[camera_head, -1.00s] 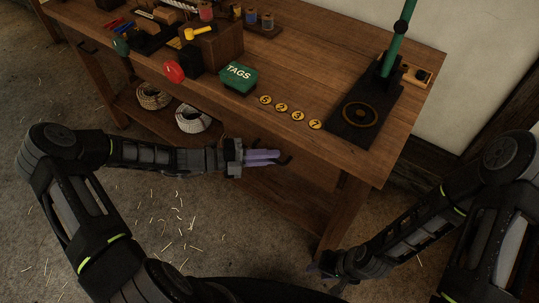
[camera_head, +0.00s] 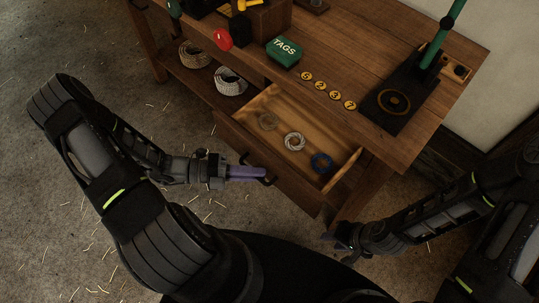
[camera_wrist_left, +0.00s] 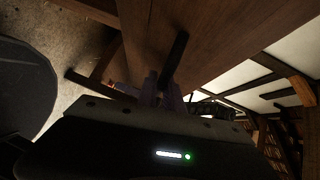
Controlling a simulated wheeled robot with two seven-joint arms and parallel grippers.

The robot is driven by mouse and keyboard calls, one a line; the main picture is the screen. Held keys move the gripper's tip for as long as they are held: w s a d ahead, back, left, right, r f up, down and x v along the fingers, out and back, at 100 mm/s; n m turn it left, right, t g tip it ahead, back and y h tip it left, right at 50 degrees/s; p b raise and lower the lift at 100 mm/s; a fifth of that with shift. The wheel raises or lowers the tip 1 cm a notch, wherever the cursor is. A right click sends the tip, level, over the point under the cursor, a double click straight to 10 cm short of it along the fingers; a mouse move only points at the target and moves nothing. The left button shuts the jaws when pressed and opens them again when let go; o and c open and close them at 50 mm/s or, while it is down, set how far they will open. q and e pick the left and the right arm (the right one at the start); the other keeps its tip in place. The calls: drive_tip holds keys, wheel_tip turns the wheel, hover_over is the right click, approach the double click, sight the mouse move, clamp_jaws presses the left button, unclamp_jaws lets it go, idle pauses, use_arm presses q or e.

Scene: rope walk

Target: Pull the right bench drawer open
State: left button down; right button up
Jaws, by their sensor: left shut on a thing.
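The right bench drawer (camera_head: 262,163) is pulled well out from under the bench top in the head view. The left wrist view shows the handle (camera_wrist_left: 174,58) between the purple fingers (camera_wrist_left: 160,90). My right gripper (camera_head: 335,238) is low, near the bench's front right leg; its fingers are too small and dark to read.
The bench top (camera_head: 350,60) carries a green TAGS box (camera_head: 284,51), several yellow numbered discs (camera_head: 321,86) and a dark press with a green lever (camera_head: 447,32). Two rope coils sit on the lower shelf (camera_head: 195,83). The straw-strewn floor (camera_head: 60,230) before the bench is open.

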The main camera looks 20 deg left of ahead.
use_arm(q)
drive_tip(key=shift+s+a, duration=0.25)
drive_tip(key=shift+s, duration=0.35)
drive_tip(key=shift+s+a, duration=0.2)
drive_tip(key=shift+s, duration=0.35)
drive_tip(key=c, duration=1.8)
unclamp_jaws()
drive_tip(key=shift+o, duration=0.2)
drive_tip(key=b+v, duration=0.1)
drive_tip(key=v, duration=0.6)
drive_tip(key=shift+a, duration=0.4)
drive_tip(key=shift+s, duration=0.2)
